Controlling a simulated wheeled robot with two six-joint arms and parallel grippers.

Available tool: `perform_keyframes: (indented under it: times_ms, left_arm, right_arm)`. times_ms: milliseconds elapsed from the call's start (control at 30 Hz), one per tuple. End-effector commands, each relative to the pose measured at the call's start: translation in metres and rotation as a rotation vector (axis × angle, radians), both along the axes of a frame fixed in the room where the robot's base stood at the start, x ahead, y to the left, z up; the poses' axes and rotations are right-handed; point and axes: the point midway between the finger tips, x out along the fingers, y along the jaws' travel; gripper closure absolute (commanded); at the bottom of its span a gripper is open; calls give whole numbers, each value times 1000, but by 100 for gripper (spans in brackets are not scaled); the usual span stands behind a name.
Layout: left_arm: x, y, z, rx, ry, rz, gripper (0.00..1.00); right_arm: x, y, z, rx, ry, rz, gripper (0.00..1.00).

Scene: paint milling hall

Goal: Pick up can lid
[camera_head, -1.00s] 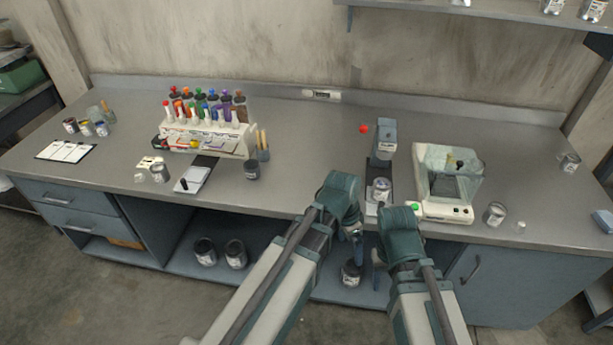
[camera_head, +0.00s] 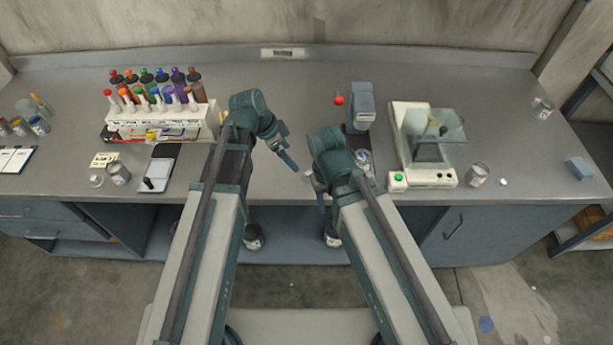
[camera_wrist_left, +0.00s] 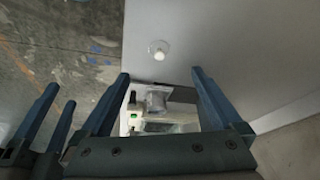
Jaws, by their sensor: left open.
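A small pale round lid with a bright knob (camera_wrist_left: 158,50) lies flat on the grey worktop near its front edge in the left wrist view. In the head view it is a small pale spot (camera_head: 310,174) just left of my right gripper. My left gripper (camera_head: 291,151) is open and empty above the worktop, just up and left of the lid. Its two fingers (camera_wrist_left: 159,76) stand wide apart in the left wrist view, with the lid beyond their tips. My right gripper (camera_head: 322,201) is near the front edge; its fingers show apart in the left wrist view (camera_wrist_left: 53,112).
A can (camera_head: 364,160) stands at the grey-blue device (camera_head: 361,105), partly hidden by my right arm. A white machine with a clear cover (camera_head: 425,140) is to its right, then another can (camera_head: 478,174). A bottle rack (camera_head: 160,122) stands left. Worktop right of the rack is fairly clear.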

Motion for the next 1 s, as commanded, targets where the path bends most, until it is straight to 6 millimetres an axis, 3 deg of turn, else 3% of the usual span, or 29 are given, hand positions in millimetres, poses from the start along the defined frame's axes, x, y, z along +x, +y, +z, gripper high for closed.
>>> perform_keyframes:
  times_ms: [433,767,1000]
  left_arm:
    - [9,-24,-66,1,-1,-1,1]
    - [10,-29,-72,1,0,1,1]
    - [13,-39,-94,1,0,-1,1]
  right_arm:
    - [0,0,-66,0,0,-1,50]
    - [0,0,-72,0,0,-1,50]
    - [0,0,-94,0,0,-1,50]
